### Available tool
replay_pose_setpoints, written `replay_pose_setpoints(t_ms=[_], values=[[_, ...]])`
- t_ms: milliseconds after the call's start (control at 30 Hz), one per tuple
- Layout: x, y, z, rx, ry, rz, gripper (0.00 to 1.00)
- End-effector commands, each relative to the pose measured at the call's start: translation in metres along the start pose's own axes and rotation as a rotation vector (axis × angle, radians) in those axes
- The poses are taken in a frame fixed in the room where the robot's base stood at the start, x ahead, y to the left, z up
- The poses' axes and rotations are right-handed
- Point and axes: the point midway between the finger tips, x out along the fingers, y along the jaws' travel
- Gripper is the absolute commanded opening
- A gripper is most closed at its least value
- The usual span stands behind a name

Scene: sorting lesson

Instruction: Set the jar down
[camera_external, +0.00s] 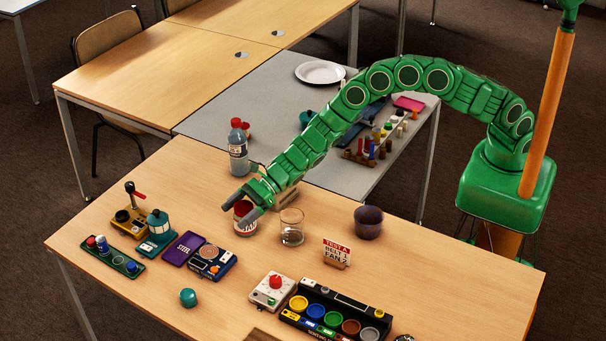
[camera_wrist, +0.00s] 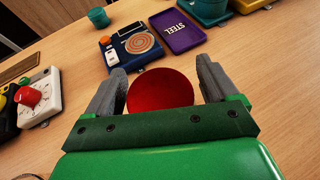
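The jar (camera_external: 244,226) is small, with a red top and a pale and red label. It is upright at the near end of my arm in the external view, partly hidden by my fingers. Its round red top (camera_wrist: 160,91) fills the space between my fingers in the wrist view. My gripper (camera_external: 246,202) has one finger on each side of the jar and is closed around it; the gripper also shows in the wrist view (camera_wrist: 162,82). The jar's base is very close to the wooden table (camera_external: 190,282); I cannot tell whether it touches.
A clear glass (camera_external: 292,228) stands just right of the jar, with a dark cup (camera_external: 368,222) beyond. A water bottle (camera_external: 238,152) stands behind. A purple tray (camera_external: 183,248) and a blue device (camera_external: 212,262) lie to the left. Bare wood lies in front of the jar.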

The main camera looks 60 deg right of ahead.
Motion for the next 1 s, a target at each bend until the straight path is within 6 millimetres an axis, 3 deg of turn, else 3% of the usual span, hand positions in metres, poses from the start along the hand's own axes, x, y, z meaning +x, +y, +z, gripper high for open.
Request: replay_pose_setpoints(t_ms=[367, 1000], values=[[-0.002, 0.0, 0.002, 0.0, 0.0, 0.0, 0.86], [-0.062, -0.001, 0.005, 0.002, -0.005, 0.0, 0.86]])
